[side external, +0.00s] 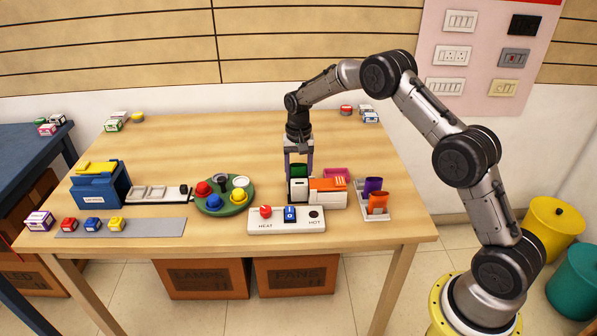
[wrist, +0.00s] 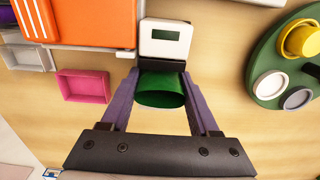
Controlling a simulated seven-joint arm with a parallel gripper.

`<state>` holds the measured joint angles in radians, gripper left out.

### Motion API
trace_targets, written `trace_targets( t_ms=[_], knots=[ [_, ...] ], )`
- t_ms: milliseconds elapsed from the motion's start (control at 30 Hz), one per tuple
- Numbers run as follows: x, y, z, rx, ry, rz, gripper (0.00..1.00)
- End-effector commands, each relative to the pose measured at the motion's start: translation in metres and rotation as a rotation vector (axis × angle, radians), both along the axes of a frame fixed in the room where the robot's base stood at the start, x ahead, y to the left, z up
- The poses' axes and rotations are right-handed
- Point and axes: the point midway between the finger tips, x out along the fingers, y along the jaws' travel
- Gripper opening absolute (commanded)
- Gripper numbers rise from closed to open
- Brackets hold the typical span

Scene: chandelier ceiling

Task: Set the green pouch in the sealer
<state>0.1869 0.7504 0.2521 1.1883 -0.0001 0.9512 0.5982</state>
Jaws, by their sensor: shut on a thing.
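My gripper (side external: 299,160) points down behind the front control panel. Its purple fingers are shut on the green pouch, which shows in the side view (side external: 299,171) and between the fingers in the wrist view (wrist: 162,92). The sealer seems to be the orange unit (side external: 327,186) with the white and black block (side external: 299,190) at its left end; that block, with a small dark display, also shows in the wrist view (wrist: 178,38). The pouch is right at the black part of this block. Its lower end is hidden, so I cannot tell whether it is seated.
A white HEAT/HOT panel (side external: 286,222) with a red knob and blue switch stands in front. A pink tray (wrist: 83,86) is behind the orange unit. A rack with purple and orange pouches (side external: 375,213) stands right, a green round tray (side external: 241,207) left.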

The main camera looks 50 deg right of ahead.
Motion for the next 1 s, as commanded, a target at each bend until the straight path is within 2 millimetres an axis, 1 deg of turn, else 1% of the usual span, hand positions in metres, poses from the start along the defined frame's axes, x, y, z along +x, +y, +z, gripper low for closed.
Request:
trace_targets(
  t_ms=[900,933,1000],
  knots=[
    [0.0004,-0.0001,-0.004,0.0,-0.001,0.0,0.08],
    [0.0004,-0.0001,-0.0039,0.0,-0.001,0.0,0.67],
    [0.0003,0.0,-0.004,0.0,-0.001,0.0,0.8]
  ],
)
